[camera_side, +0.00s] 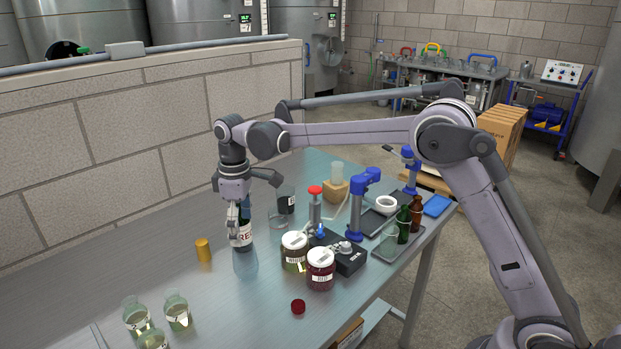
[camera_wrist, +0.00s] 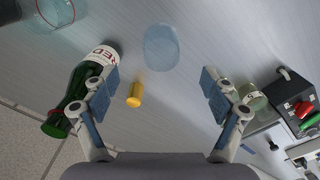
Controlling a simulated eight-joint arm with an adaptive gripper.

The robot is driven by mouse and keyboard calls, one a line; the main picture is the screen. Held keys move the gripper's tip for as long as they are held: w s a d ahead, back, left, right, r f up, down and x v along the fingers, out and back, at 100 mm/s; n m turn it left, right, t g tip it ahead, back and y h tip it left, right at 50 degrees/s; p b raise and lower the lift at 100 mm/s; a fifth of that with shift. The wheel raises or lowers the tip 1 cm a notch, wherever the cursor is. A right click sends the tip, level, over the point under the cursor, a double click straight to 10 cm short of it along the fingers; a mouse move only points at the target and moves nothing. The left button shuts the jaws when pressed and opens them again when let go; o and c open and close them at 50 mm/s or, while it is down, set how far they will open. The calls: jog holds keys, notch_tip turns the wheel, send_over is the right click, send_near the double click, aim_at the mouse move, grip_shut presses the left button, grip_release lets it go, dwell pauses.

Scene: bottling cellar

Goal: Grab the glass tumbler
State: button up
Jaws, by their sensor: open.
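The clear bluish glass tumbler (camera_side: 244,264) stands on the metal table just below my gripper (camera_side: 238,218) in the side view. A dark bottle with a white label (camera_side: 242,236) shows directly behind its rim there. In the wrist view the tumbler (camera_wrist: 160,47) lies beyond the fingertips, near the middle of the gap.
A yellow cylinder (camera_side: 203,250) stands left of the tumbler; it also shows between the fingers (camera_wrist: 135,95). Two lidded jars (camera_side: 294,250) (camera_side: 320,268) and a black device (camera_side: 350,259) stand to the right. Several small glass jars (camera_side: 177,311) stand front left. A red cap (camera_side: 298,306) lies near the front.

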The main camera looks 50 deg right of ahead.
aim_at(246, 262)
notch_tip(246, 262, down, 11)
jog(key=shift+a+f, duration=0.1)
jog(key=shift+f, duration=0.05)
dwell(0.6)
jog(key=shift+c, duration=0.3)
jog(key=c, duration=1.2)
